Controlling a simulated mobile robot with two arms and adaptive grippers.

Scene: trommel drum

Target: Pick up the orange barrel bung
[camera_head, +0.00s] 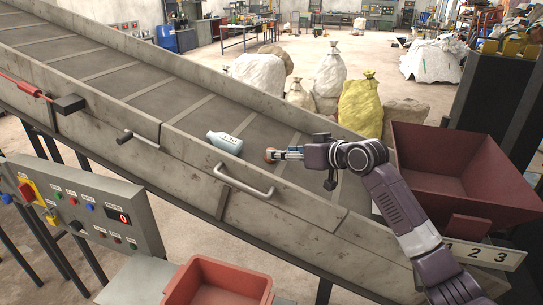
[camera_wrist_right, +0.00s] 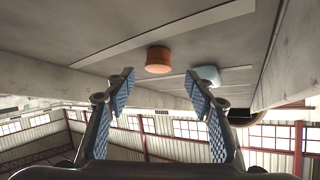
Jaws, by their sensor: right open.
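The orange bung (camera_head: 270,154) sits on the grey inclined belt (camera_head: 190,108), just off the fingertips of my right gripper (camera_head: 288,153) in the head view. In the right wrist view the bung (camera_wrist_right: 158,60) is a short orange cylinder against the belt. It appears just beyond the tips and between the two fingers of my right gripper (camera_wrist_right: 160,82). The fingers are apart with nothing between them. Whether the tips touch the bung I cannot tell. My left gripper is not in view.
A pale blue bottle (camera_head: 225,142) lies on the belt near the bung; it also shows in the wrist view (camera_wrist_right: 208,75). The conveyor's metal side wall (camera_head: 255,205) with a handle runs in front. A dark red hopper (camera_head: 480,180) stands right, a red bin (camera_head: 218,268) at the bottom.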

